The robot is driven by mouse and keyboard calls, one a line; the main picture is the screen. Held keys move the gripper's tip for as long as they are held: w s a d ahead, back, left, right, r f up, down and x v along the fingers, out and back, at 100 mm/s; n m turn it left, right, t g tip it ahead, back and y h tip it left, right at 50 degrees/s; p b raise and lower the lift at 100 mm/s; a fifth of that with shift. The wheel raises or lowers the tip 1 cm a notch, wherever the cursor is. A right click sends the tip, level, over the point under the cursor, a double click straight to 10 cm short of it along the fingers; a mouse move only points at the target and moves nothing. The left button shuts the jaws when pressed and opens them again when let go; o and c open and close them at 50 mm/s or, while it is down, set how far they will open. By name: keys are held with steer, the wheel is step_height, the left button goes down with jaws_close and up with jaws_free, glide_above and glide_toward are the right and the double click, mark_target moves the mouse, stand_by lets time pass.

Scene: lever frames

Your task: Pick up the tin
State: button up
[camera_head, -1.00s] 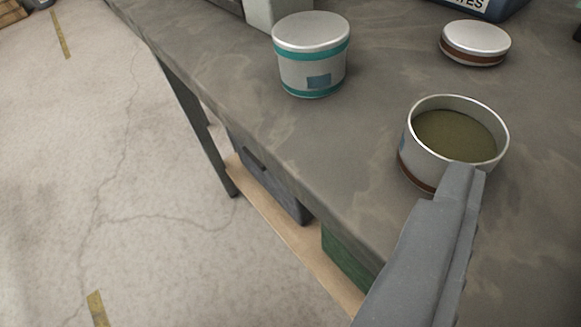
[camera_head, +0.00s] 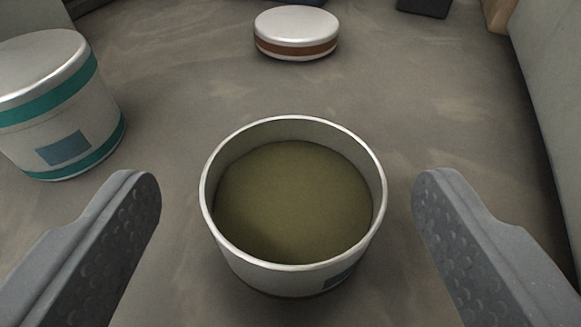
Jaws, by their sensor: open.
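An open tin (camera_head: 292,278) with a white wall and a bright rim stands upright on the grey table, holding a dull olive-green content. My gripper (camera_head: 287,190) is open, with one finger to the left of the tin and one to the right. There is a visible gap between each finger and the tin, and nothing is held. A closed tin with teal bands (camera_head: 62,115) stands at the left. The lower base of the open tin is mostly hidden from this high angle.
A flat white lid with a brown band (camera_head: 297,35) lies on the table (camera_head: 420,110) beyond the open tin. A dark object (camera_head: 424,6) is at the back. A grey upright surface (camera_head: 555,90) borders the right side. The table between is clear.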

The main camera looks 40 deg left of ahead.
mark_target(291, 151)
steer(key=b+x, duration=0.1)
steer(key=x, duration=0.1)
steer(key=b+x, duration=0.1)
steer(key=x, duration=0.2)
steer(key=shift+d+f, duration=0.1)
steer(key=shift+f, duration=0.15)
steer(key=shift+r, duration=0.1)
steer(key=c, duration=1.1)
